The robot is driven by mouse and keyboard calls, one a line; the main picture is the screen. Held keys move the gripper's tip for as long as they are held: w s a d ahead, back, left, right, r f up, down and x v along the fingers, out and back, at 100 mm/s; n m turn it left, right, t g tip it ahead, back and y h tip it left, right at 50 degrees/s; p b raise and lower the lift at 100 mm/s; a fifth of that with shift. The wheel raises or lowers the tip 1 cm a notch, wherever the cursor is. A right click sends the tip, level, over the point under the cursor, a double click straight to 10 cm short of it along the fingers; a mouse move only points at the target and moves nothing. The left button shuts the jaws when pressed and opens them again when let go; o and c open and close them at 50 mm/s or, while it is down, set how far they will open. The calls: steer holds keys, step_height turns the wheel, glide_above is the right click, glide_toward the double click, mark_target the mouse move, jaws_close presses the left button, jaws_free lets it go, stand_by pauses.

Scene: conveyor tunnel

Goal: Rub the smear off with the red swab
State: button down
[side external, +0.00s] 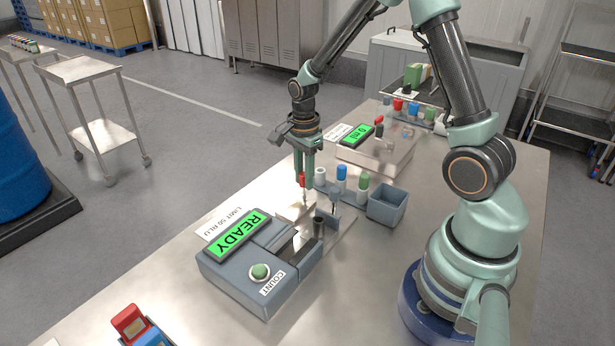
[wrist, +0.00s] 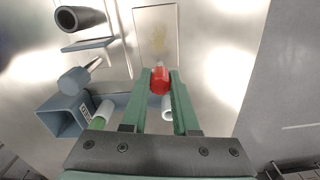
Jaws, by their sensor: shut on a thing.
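My gripper (side external: 304,176) is shut on the red swab (side external: 303,181) and points down in the side view. A pale plate (side external: 290,208) lies under and beside the swab in the side view. The plate also shows ahead of the fingers in the wrist view (wrist: 140,55), with a faint yellowish smear (wrist: 160,40) on it. The swab tip is close to the plate; I cannot tell whether it touches.
Blue-capped (side external: 341,172) and green-capped (side external: 362,184) tubes stand right of my gripper, near a grey bin (side external: 387,206). A reader showing READY (side external: 234,236) has a green COUNT button (side external: 260,271) and a dark tube (side external: 319,226) near it. A scale-like unit (side external: 378,155) stands behind.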

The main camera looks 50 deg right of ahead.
steer(key=shift+s+a+f, duration=0.1)
steer(key=shift+a, duration=1.8)
steer(key=shift+a, duration=1.55)
steer(key=shift+r, duration=3.15)
steer(key=shift+r, duration=0.15)
step_height(320, 180, up, 3)
steer(key=shift+f, duration=0.15)
